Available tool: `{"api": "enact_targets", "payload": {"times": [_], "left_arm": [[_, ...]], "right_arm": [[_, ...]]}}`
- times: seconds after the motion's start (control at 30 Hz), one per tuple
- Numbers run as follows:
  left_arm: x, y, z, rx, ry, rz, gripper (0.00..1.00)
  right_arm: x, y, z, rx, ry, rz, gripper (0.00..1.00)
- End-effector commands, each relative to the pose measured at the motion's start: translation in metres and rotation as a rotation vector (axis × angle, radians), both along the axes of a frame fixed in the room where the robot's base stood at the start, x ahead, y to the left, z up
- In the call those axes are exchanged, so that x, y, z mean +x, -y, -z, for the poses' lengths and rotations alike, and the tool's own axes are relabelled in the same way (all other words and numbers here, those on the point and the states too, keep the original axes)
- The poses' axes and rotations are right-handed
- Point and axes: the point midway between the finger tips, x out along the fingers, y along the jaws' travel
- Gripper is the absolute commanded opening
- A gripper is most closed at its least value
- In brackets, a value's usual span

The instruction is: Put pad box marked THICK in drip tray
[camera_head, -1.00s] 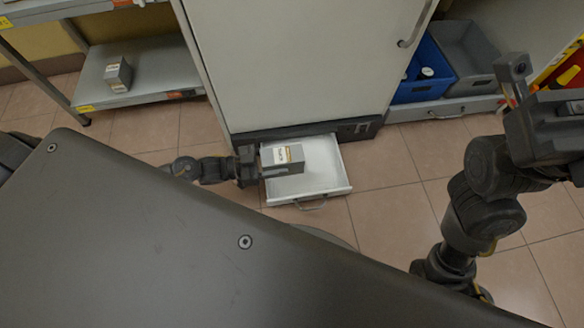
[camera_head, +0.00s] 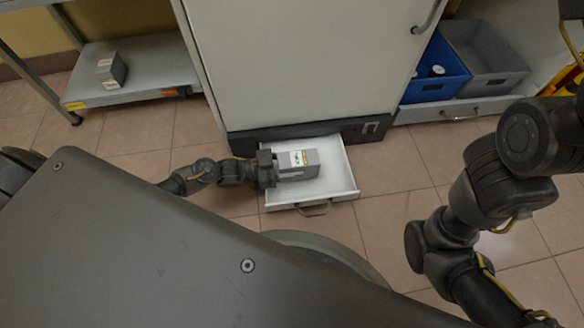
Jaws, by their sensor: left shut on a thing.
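A grey box with a white and yellow label (camera_head: 303,160) is held by my left gripper (camera_head: 279,168), which comes in from the left and is shut on it. The label is too small to read. The drip tray (camera_head: 337,186) is a white pulled-out drawer with a front handle, low under the white cabinet. The box is over or inside the tray; I cannot tell whether it touches the floor of the tray. My right arm shows at the right, but its gripper is not in view.
Another grey box (camera_head: 111,70) stands on the low shelf (camera_head: 150,75) at the left. A blue bin (camera_head: 430,88) with a white-topped item and a grey bin (camera_head: 485,55) stand at the right. The white cabinet (camera_head: 305,60) rises behind the tray. Tiled floor (camera_head: 390,185) right of the tray is clear.

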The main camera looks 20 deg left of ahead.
Motion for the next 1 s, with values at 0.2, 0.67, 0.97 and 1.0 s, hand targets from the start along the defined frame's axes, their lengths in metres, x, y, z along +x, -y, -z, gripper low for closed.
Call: {"api": "enact_targets", "payload": {"times": [0.2, 0.67, 0.97, 1.0], "left_arm": [[0.0, 0.0, -0.002, -0.001, 0.003, 0.0, 0.26], [0.001, 0.0, 0.011, -0.001, 0.003, 0.0, 0.26], [0.0, 0.0, 0.01, 0.0, 0.001, 0.0, 0.74], [0.0, 0.0, 0.01, 0.0, 0.001, 0.0, 0.74]], "right_arm": [[0.0, 0.0, -0.001, 0.001, 0.0, 0.0, 0.0], [0.0, 0.001, 0.007, 0.003, 0.0, 0.0, 0.0], [0.0, 0.001, 0.007, 0.003, 0.0, 0.0, 0.0], [0.0, 0.001, 0.007, 0.003, 0.0, 0.0, 0.0]]}}
